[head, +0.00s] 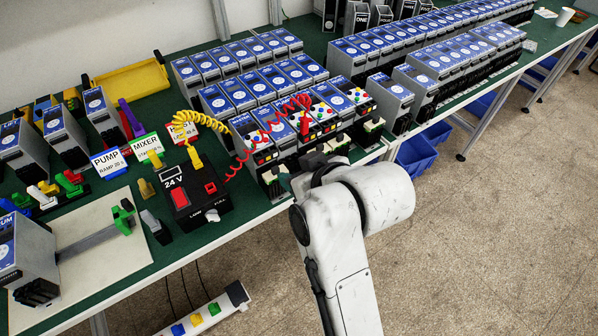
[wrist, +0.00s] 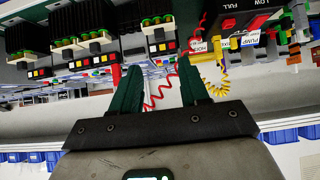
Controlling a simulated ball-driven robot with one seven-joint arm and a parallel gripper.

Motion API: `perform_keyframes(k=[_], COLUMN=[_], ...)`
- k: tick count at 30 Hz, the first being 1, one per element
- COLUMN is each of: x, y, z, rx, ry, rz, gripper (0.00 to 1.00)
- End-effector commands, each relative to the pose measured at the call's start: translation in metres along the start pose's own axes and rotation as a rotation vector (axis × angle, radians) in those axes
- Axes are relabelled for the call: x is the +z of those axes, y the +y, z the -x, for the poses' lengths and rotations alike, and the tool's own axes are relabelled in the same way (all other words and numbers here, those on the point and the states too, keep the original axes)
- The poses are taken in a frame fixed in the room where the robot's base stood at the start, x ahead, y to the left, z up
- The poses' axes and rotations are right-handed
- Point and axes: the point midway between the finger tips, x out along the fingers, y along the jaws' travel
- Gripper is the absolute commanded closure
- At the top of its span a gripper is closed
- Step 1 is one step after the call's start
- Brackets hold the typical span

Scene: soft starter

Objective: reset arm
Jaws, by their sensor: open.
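My white arm reaches up from the bottom of the head view to the front edge of the green bench (head: 165,262). My gripper (wrist: 160,80) shows in the wrist view with two green fingers spread apart and nothing between them. In the head view the fingers are mostly hidden behind my wrist. The gripper is close to a row of soft starters (head: 262,140) with blue tops, several with coloured buttons. A red coiled cord (head: 262,132) runs over them, and it shows beyond the fingers in the wrist view (wrist: 160,92).
A black 24 V box (head: 192,195) with a yellow coiled cord (head: 187,118) stands left of the gripper. Labels, coloured clamps and a yellow tray (head: 130,85) lie further left. More starters (head: 450,55) fill the bench at right. Open floor (head: 490,220) lies in front.

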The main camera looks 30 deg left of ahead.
Motion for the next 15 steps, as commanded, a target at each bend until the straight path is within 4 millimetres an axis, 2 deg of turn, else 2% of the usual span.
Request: perform_keyframes(k=[10,13,15], x=[0.000,0.026,0.057], y=[0.000,0.012,0.027], z=[0.000,0.005,0.014], rx=[-0.001,0.024,0.058], ry=[0.000,-0.029,-0.062], rz=[0.000,-0.051,-0.112], gripper=[0.55,0.55,0.55])
